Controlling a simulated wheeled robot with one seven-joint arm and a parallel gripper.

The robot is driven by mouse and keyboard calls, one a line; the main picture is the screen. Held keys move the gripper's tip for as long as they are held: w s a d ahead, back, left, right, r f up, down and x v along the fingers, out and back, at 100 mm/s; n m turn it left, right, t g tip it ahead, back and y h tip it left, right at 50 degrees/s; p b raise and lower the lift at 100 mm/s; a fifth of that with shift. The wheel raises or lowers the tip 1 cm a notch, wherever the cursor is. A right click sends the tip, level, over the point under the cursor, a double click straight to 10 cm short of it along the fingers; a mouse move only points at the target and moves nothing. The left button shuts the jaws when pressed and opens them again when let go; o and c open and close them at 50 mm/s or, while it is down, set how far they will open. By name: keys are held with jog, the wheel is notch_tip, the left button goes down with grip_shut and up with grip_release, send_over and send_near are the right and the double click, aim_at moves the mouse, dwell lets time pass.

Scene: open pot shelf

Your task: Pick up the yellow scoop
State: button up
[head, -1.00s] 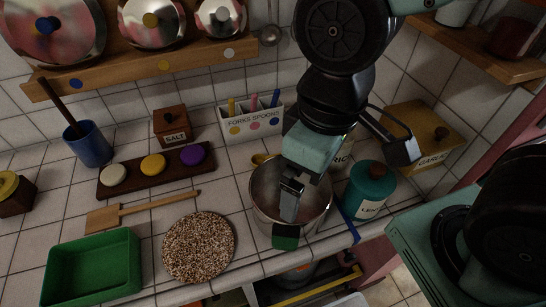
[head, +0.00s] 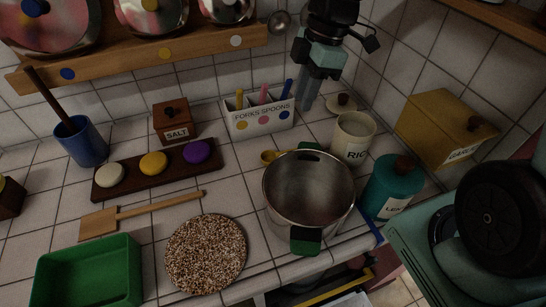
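A teal jar (head: 392,188) is farther right. A speckled round mat (head: 206,254) lies front left.

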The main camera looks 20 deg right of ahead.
jog(key=w+d+n, duration=0.1)
jog(key=w+d, duration=0.1)
send_over(283, 153)
jog(key=d, duration=0.2)
jog(key=d+x, duration=0.1)
jog(key=x, duration=0.7)
jog(key=d+x, duration=0.1)
jog(key=x, duration=0.3)
jog(key=shift+w+d+f, duration=0.3)
jog(key=shift+d+f, duration=0.05)
jog(key=shift+f, duration=0.05)
jog(key=shift+p+x, duration=0.85)
jog(key=shift+x, duration=1.75)
jog(key=shift+s, duration=0.1)
grip_shut()
